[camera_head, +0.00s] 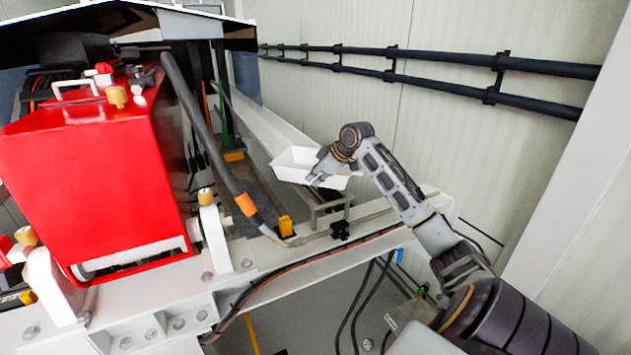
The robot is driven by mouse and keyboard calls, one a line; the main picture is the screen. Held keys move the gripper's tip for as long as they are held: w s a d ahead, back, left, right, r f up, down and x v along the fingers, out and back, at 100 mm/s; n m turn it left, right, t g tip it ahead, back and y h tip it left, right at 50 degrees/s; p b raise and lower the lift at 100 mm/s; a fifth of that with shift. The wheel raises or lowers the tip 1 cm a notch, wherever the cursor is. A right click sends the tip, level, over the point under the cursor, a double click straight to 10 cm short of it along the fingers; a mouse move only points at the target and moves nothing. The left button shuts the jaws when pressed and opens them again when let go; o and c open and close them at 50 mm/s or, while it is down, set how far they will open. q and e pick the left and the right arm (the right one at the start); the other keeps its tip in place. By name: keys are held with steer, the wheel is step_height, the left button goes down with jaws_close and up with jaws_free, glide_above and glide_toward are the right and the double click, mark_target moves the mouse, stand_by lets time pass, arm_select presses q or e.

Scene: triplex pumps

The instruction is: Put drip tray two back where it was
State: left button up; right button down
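A white, shallow, open drip tray (290,172) shows right of centre, beside the long light-coloured rail along the wall. No label on it can be read, so I cannot tell its number. My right gripper (317,181) reaches in from the right, and its fingers overlap the tray's near right part. The hand hides some of the tray. I cannot tell whether the fingers are closed on its rim. A small grey stand (322,206) is just below the tray; whether they touch is unclear. My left gripper is not in view.
A large red pump housing (95,190) fills the left side. A dark hose (205,130) slopes down beside it to the white frame beam (290,285). Black pipes (420,70) run along the pale wall. Loose black cables hang below the beam.

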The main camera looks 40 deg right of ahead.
steer(key=shift+f, duration=0.6)
steer(key=shift+f, duration=0.1)
steer(key=c, duration=1.6)
jaws_free()
steer(key=shift+c, duration=0.2)
steer(key=b+v, duration=0.2)
steer(key=v, duration=1)
